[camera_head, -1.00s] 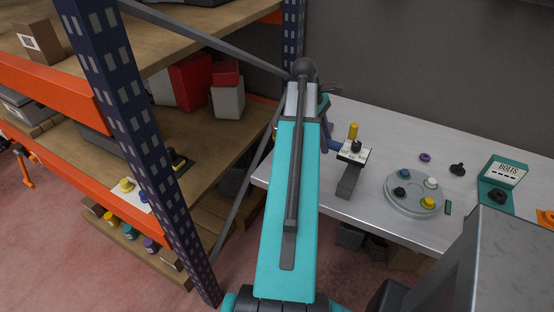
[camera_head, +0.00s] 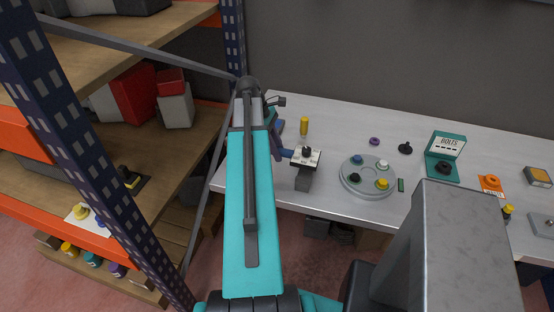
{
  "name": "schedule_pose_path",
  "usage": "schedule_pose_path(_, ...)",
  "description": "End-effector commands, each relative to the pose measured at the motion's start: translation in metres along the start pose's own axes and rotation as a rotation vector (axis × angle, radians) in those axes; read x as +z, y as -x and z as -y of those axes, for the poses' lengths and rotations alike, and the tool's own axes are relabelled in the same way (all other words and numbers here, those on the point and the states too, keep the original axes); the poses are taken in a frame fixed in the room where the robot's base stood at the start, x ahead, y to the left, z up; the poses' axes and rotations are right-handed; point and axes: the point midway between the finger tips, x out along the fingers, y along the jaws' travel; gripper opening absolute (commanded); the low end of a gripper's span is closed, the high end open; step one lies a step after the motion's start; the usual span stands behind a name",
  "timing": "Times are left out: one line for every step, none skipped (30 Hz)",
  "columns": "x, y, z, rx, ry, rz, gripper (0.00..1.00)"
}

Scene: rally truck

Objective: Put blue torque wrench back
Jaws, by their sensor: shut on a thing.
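My gripper (camera_head: 276,128) is at the far end of my teal arm, over the left end of the grey workbench (camera_head: 340,212). The arm hides much of it. It is shut on a slim blue thing, which I take for the blue torque wrench (camera_head: 284,152). Only a short part of the wrench shows, reaching right towards a small grey stand (camera_head: 304,179) with a white labelled top and a black knob. I cannot tell whether the wrench touches the stand. A yellow upright cylinder (camera_head: 304,125) stands just behind it.
A round grey tray (camera_head: 367,190) with coloured knobs sits right of the stand. The shelf rack, with a dark blue post (camera_head: 75,140), stands close on the left.

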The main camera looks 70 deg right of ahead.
Motion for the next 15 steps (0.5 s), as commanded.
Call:
schedule_pose_path(0.000, 0.001, 0.000, 0.001, 0.000, 0.001, 0.00)
schedule_pose_path(0.000, 0.001, 0.000, 0.001, 0.000, 0.001, 0.00)
schedule_pose_path(0.000, 0.001, 0.000, 0.001, 0.000, 0.001, 0.00)
schedule_pose_path(0.000, 0.001, 0.000, 0.001, 0.000, 0.001, 0.00)
schedule_pose_path(0.000, 0.001, 0.000, 0.001, 0.000, 0.001, 0.00)
schedule_pose_path(0.000, 0.001, 0.000, 0.001, 0.000, 0.001, 0.00)
schedule_pose_path(0.000, 0.000, 0.000, 0.001, 0.000, 0.001, 0.00)
schedule_pose_path(0.000, -0.001, 0.000, 0.000, 0.000, 0.001, 0.00)
schedule_pose_path(-0.001, -0.002, 0.000, 0.000, 0.000, 0.001, 0.00)
schedule_pose_path(-0.001, -0.003, 0.000, 0.000, 0.001, 0.001, 0.00)
schedule_pose_path(-0.002, -0.004, 0.000, 0.000, 0.001, 0.001, 0.00)
schedule_pose_path(-0.003, -0.007, 0.000, -0.001, 0.001, 0.002, 0.00)
schedule_pose_path(-0.004, -0.009, 0.001, -0.001, 0.001, 0.002, 0.00)
schedule_pose_path(-0.005, -0.012, 0.001, -0.002, 0.002, 0.002, 0.00)
schedule_pose_path(-0.007, -0.015, 0.001, -0.001, 0.002, 0.002, 0.00)
